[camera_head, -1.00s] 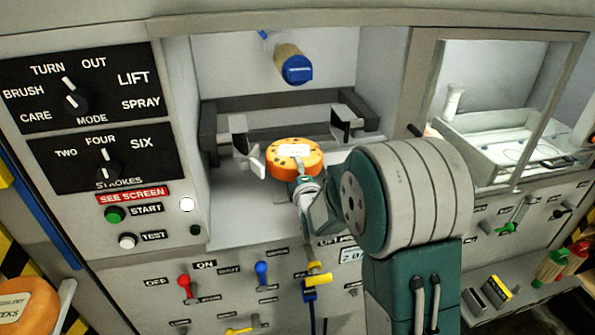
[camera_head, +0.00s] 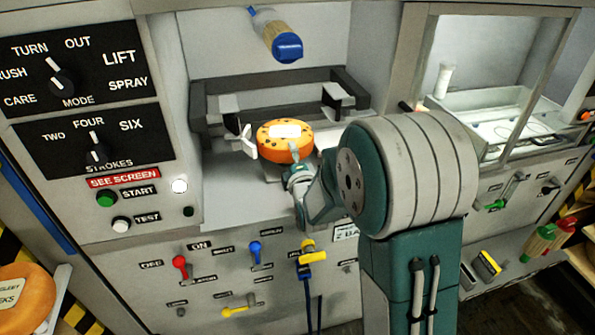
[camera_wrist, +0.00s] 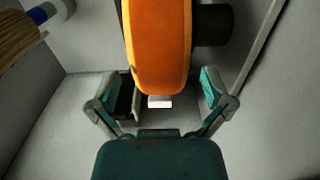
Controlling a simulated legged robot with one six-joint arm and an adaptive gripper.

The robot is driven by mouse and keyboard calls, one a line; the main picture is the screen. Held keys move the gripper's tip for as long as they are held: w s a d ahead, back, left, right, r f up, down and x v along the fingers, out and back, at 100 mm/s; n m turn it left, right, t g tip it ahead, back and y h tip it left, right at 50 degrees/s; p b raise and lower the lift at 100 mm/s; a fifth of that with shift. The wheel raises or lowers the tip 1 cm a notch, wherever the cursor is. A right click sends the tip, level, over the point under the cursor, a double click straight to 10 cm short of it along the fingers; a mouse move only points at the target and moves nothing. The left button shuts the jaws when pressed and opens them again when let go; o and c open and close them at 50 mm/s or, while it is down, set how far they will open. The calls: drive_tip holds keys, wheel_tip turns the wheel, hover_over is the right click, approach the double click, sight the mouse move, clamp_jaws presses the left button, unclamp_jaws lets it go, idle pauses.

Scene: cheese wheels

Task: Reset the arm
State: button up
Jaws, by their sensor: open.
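An orange cheese wheel (camera_head: 273,150) with dark spots and a white label on top sits in the machine's alcove, between the grey clamp pieces. It fills the upper middle of the wrist view (camera_wrist: 158,50). My gripper (camera_wrist: 157,98) is open, with one finger on each side below the wheel's near end and gaps beside both. In the head view my gripper (camera_head: 294,158) is small, at the wheel's near edge. My upper arm hides part of the alcove's right side.
A blue-capped brush (camera_head: 283,42) hangs above the wheel. A grey clamp frame (camera_head: 285,85) stands behind it. Control panels with knobs (camera_head: 62,82) are at left, levers (camera_head: 180,265) below. Another cheese wheel (camera_head: 25,295) is at lower left. A windowed bay is at right.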

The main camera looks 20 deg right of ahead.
drive_tip(key=s+r+m+g, duration=0.3)
drive_tip(key=s+m+g, duration=0.3)
drive_tip(key=s, duration=1.1)
drive_tip(key=s+r+m+g, duration=0.2)
drive_tip(key=s+m+g, duration=0.4)
drive_tip(key=s+m, duration=0.6)
drive_tip(key=s, duration=0.5)
drive_tip(key=shift+s+a+r, duration=0.2)
drive_tip(key=shift+r, duration=0.2)
